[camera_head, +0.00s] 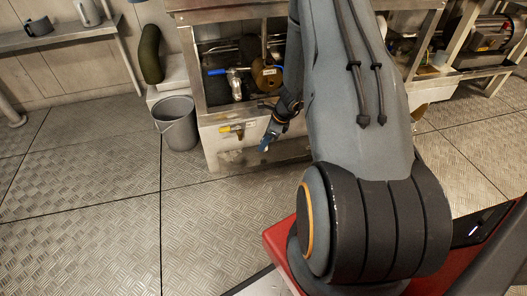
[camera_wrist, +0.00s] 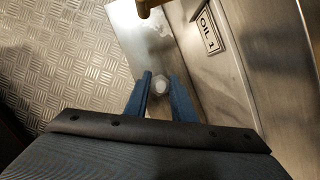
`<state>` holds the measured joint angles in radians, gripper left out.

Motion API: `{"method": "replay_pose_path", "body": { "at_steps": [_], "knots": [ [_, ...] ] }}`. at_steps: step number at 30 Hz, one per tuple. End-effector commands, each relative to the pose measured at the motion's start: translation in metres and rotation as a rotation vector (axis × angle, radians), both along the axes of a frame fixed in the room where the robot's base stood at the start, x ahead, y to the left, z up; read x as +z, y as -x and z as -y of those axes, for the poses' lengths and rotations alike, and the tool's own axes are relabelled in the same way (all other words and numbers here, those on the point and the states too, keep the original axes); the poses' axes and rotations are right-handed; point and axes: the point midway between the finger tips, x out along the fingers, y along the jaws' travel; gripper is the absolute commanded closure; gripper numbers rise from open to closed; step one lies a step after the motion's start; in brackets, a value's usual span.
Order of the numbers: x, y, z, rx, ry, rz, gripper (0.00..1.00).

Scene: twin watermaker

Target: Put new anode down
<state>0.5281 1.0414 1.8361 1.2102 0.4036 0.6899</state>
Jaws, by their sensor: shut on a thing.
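My gripper (camera_wrist: 160,78) shows two blue fingers in the wrist view, shut on a small round pale-grey piece (camera_wrist: 160,88), which I take to be the new anode. Only its round end shows between the fingers; the rest is hidden. In the head view my gripper (camera_head: 267,144) points down in front of the low metal front of the bench (camera_head: 230,158). The anode cannot be made out there. In the wrist view the fingers are over a pale metal surface (camera_wrist: 192,58); I cannot tell whether the anode touches it.
A brass fitting (camera_wrist: 148,5) shows at the top edge. A grey bucket (camera_head: 178,124) stands left of the bench. A blue-handled valve (camera_head: 217,71) is inside it. The tread-plate floor at left is clear.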

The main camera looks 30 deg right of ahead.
Motion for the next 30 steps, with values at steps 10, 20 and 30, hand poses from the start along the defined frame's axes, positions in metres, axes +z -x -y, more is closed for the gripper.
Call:
{"method": "replay_pose_path", "body": {
  "at_steps": [10,20,30],
  "knots": [
    [-0.038,-0.001,0.0,0.002,0.001,0.001,0.99],
    [-0.039,0.0,0.0,0.002,0.0,0.001,0.99],
    [-0.039,0.0,0.0,0.002,0.001,0.001,0.58]
  ]
}}
